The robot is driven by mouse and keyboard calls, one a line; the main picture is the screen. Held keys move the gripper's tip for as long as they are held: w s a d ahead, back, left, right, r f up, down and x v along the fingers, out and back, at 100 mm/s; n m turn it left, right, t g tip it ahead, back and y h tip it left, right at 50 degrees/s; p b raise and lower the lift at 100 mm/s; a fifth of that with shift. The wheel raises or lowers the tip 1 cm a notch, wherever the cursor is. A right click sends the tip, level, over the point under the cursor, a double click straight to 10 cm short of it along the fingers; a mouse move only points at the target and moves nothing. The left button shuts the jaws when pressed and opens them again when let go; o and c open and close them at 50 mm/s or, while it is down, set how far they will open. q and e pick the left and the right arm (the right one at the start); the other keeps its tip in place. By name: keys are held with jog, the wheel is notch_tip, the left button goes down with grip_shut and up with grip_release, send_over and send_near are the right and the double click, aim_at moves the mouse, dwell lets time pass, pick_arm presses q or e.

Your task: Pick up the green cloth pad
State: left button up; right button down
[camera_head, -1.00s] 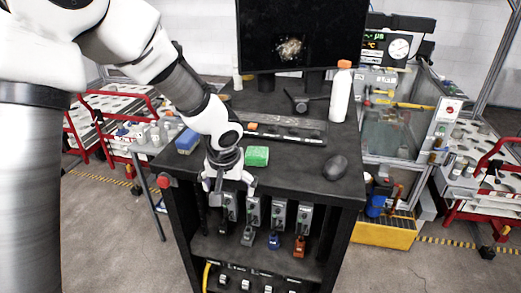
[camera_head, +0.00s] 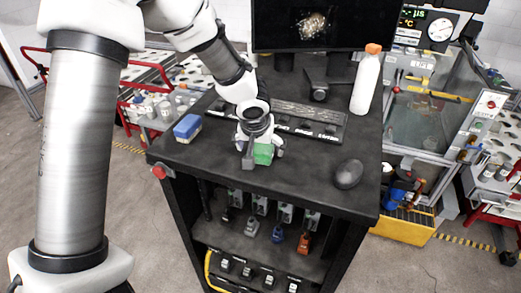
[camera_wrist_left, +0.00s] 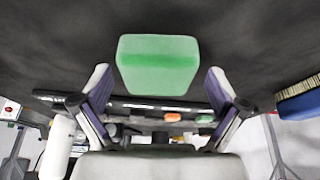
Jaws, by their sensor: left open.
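The green cloth pad (camera_head: 263,153) lies on the black table top, partly hidden by my left gripper in the head view. In the left wrist view the green pad (camera_wrist_left: 158,64) sits ahead of and between the fingers. My left gripper (camera_head: 262,158) is open, with one finger on each side of the pad in the head view. In the left wrist view the fingers of my left gripper (camera_wrist_left: 158,88) stand apart, with dark gaps between them and the pad. I cannot tell whether the fingertips touch the table. My right gripper is not in view.
A blue sponge or brush (camera_head: 187,128) lies to the left, and it also shows in the left wrist view (camera_wrist_left: 301,104). A dark mouse (camera_head: 348,174) lies to the right. A white bottle (camera_head: 366,80) with an orange cap stands near the monitor (camera_head: 322,28). A black keyboard-like tray (camera_head: 307,121) lies behind.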

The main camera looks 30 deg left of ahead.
pick_arm(q)
jog(key=shift+w+f, duration=0.2)
jog(key=shift+w, duration=0.15)
jog(key=shift+d+r, duration=0.1)
jog(key=shift+d, duration=0.05)
jog(key=shift+s+d+r, duration=0.1)
jog(key=shift+s+r, duration=0.25)
jog(key=shift+s, duration=0.35)
jog(key=c, duration=1.1)
jog(key=shift+w+f, duration=0.1)
jog(key=shift+w, duration=0.05)
jog(key=shift+c, duration=0.2)
